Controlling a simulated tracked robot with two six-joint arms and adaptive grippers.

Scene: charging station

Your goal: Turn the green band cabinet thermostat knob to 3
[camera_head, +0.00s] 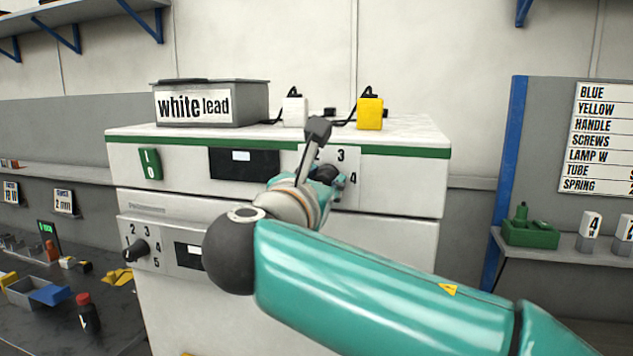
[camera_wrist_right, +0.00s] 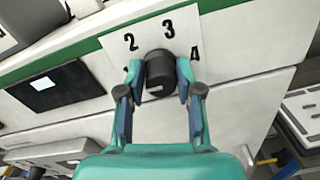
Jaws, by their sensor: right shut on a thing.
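The green band cabinet (camera_head: 400,180) is white with a green stripe under its top. Its black thermostat knob (camera_head: 326,174) sits on a pale dial plate (camera_head: 346,190), partly behind my right gripper (camera_head: 314,180). In the wrist view, the fingers of my right gripper (camera_wrist_right: 159,78) are shut on the knob (camera_wrist_right: 160,70), one on each side. The numbers 2, 3 and 4 show around it there; another number at the left is mostly covered by a finger. A small light mark shows low on the knob, but I cannot tell which number it points to. My left gripper is out of view.
A second black knob (camera_head: 135,251) with numbers 1 to 5 is on a lower panel at left. A grey "white lead" box (camera_head: 245,103), a white plug block (camera_head: 295,111) and a yellow one (camera_head: 370,113) stand on the cabinet. A green switch (camera_head: 150,164) is at left.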

